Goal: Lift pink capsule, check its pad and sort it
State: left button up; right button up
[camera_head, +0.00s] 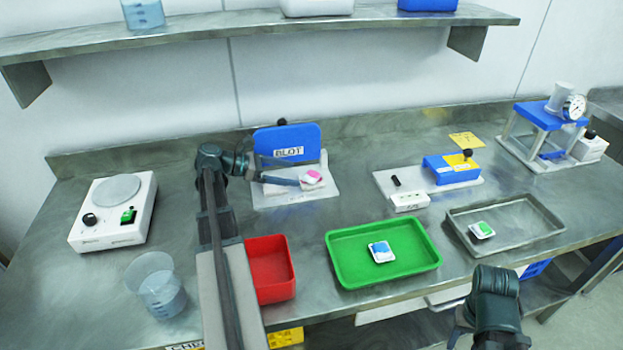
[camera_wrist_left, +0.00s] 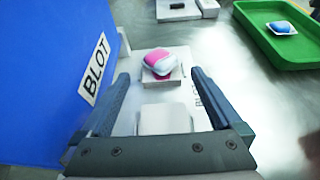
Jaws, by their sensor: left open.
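The pink-and-white capsule (camera_head: 311,177) sits on a small raised block on the white base of the BLOT station (camera_head: 288,142). In the left wrist view the capsule (camera_wrist_left: 159,62) lies just beyond the fingertips, centred between them. My left gripper (camera_wrist_left: 163,75) is open and empty, its fingers on either side of the line to the capsule; in the head view the gripper (camera_head: 285,180) reaches over the base from the left. The capsule's underside is hidden. My right arm (camera_head: 494,300) shows at the lower right, but its fingers are out of the picture.
A green tray (camera_head: 345,275) holds a blue-and-white capsule (camera_head: 381,252). A grey metal tray (camera_head: 535,243) holds a green-and-white one (camera_head: 482,230). A red bin (camera_head: 272,268) stands beside my left arm. The blue BLOT panel (camera_wrist_left: 45,80) rises close to the left gripper.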

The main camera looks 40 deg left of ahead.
aim_at(305, 175)
pick_arm(q)
jog(key=b+x, duration=0.1)
jog(key=x, duration=0.3)
jog(key=shift+w+d+f+b, duration=0.1)
jog(key=shift+d+f+b, duration=0.05)
jog(key=shift+b, duration=0.2)
jog(key=shift+w+d, duration=0.2)
jog(key=shift+w, duration=0.15)
jog(key=c, duration=1.4)
jog(key=shift+r+p, duration=0.65)
notch_tip(305, 175, up, 3)
jog(key=p, duration=0.3)
jog(key=shift+r, duration=0.1)
jog(key=d, duration=0.2)
jog(key=shift+s+d+f, duration=0.3)
jog(key=shift+s+f, duration=0.05)
jog(key=shift+s, duration=0.05)
jog(key=d, duration=0.4)
jog(key=s+d, duration=0.1)
jog(key=d, duration=0.3)
jog(key=s+d+r, duration=0.1)
jog(key=d, duration=0.4)
jog(key=shift+d+r+p, duration=0.1)
jog(key=shift+p, duration=0.25)
